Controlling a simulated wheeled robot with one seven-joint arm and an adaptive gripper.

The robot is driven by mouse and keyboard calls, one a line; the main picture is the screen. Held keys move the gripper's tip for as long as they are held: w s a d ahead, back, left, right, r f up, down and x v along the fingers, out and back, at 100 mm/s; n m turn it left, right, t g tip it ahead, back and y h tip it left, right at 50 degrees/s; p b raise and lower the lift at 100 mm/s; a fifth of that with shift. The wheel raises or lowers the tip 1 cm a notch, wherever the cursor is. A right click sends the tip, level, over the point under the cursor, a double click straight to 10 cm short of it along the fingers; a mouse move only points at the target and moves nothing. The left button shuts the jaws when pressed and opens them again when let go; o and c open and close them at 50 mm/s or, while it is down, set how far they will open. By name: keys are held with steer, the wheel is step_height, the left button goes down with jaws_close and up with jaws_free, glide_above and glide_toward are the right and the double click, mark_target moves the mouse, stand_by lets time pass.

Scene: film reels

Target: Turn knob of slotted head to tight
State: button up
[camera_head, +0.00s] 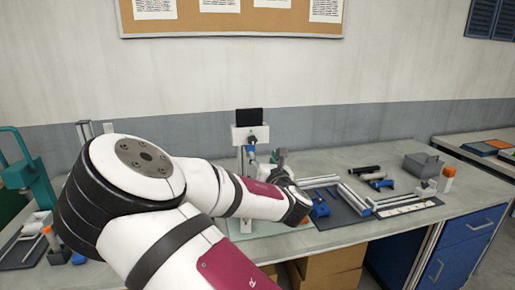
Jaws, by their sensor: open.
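A white upright device (239,134) with a black panel (249,115) on top stands at the back of the workbench, near the middle of the view. A small dark knob-like part (252,140) is on its front, with a blue part just below it. I cannot make out a slot or any tightness mark at this size. My gripper (277,158) is small and grey, just right of the blue part and beyond my wrist. It is open, and I see nothing held. I cannot tell whether it touches the device.
A teal press (30,170) is at far left. Bare bench shows along the back right.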

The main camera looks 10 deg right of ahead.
mark_target(253, 141)
steer(key=w, duration=1.3)
steer(key=shift+w+b, duration=0.35)
steer(key=shift+b, duration=0.05)
jaws_close()
